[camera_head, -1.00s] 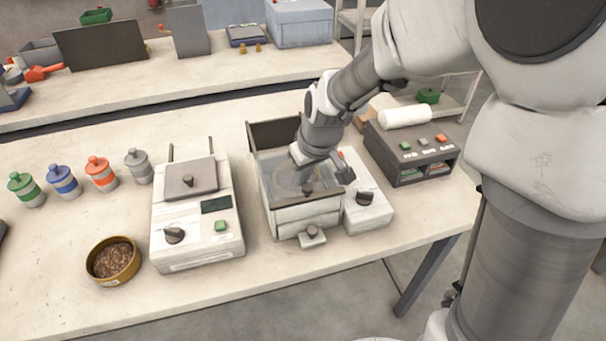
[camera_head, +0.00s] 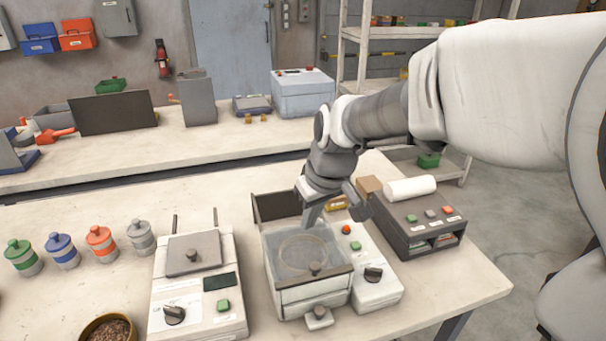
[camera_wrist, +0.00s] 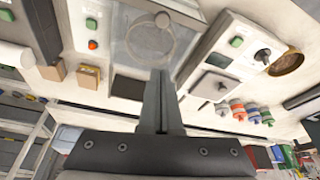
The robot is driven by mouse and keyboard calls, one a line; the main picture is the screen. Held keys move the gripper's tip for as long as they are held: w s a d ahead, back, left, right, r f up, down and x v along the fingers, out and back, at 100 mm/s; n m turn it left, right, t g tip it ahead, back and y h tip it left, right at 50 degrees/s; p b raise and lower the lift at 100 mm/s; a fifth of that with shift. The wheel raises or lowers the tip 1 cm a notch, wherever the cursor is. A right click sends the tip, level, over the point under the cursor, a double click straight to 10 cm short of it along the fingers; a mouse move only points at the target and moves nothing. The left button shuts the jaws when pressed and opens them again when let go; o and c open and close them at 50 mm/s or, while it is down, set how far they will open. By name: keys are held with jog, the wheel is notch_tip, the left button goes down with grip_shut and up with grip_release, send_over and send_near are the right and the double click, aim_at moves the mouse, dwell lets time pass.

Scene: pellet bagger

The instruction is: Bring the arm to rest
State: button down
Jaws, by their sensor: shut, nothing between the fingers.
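My gripper (camera_head: 312,216) is above the machine with the clear lid (camera_head: 298,249), near the lid's back right part. In the wrist view my gripper (camera_wrist: 159,76) shows its two fingers together with nothing between them. The clear lid also shows in the wrist view (camera_wrist: 140,48), with a round ring under it and a knob on it. I cannot tell from the head view how large the gap is between the fingertips and the lid. The arm reaches in from the right.
A white machine with a grey lid (camera_head: 193,255) stands to the left. Several capped bottles (camera_head: 60,250) and a bowl of pellets (camera_head: 110,330) are at the left. A back bench (camera_head: 225,136) lies behind.

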jog(key=s+d+r+m+t+h, duration=0.1)
jog(key=s+d+r+m, duration=0.1)
jog(key=s+d, duration=0.4)
jog(key=s+d+r+m+t+h, duration=0.1)
jog(key=s+d+r+m, duration=0.2)
jog(key=s, duration=0.9)
jog(key=d+m, duration=0.1)
jog(key=d, duration=0.2)
jog(key=shift+r, duration=0.2)
dwell(0.5)
